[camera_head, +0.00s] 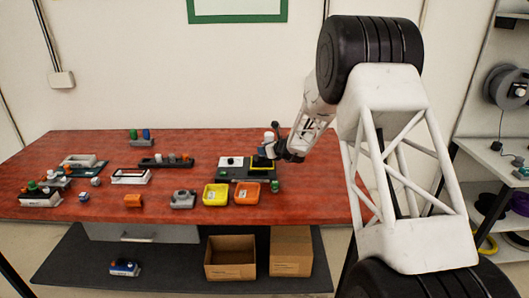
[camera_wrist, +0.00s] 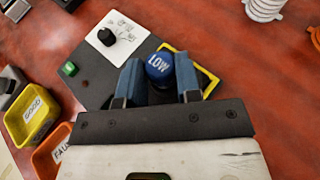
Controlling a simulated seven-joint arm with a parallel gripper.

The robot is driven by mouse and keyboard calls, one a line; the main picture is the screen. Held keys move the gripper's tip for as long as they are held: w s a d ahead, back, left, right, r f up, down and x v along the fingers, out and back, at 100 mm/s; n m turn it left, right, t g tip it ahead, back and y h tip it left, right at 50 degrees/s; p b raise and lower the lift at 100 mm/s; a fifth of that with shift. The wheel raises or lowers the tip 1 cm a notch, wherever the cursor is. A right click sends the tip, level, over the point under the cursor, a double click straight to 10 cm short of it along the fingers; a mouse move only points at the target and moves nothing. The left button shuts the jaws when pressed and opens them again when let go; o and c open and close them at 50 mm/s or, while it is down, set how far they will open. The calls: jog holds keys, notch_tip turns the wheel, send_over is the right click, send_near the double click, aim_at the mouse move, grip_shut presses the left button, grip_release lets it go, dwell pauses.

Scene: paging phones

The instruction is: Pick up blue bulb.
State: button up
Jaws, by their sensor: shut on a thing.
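The blue bulb (camera_wrist: 159,68), a round blue cap marked "LOW", sits between the two blue-grey fingers of my gripper (camera_wrist: 158,82) in the wrist view. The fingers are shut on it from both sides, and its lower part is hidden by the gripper. It is over the dark test panel (camera_wrist: 95,85), close to the yellow-framed area (camera_wrist: 205,78). I cannot tell whether it touches the panel. In the head view my gripper (camera_head: 270,151) is at the panel's right part, and the bulb cannot be made out there.
The panel carries a white plate (camera_wrist: 115,38) with a black knob and a green button (camera_wrist: 69,69). A yellow "GOOD" bin (camera_head: 216,194) and an orange "FAULT" bin (camera_head: 247,194) stand at the front. Several other devices lie to the left.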

notch_tip(320, 180, up, 2)
jog(key=shift+r, duration=0.1)
jog(key=shift+s+r, duration=0.25)
jog(key=s+d, duration=0.1)
jog(key=s, duration=0.4)
jog(key=s+r, duration=0.1)
jog(key=s, duration=0.4)
jog(key=s+d, duration=0.1)
jog(key=s, duration=0.4)
jog(key=shift+s+d+r, duration=0.1)
jog(key=shift+d+r, duration=0.05)
jog(key=shift+d, duration=0.2)
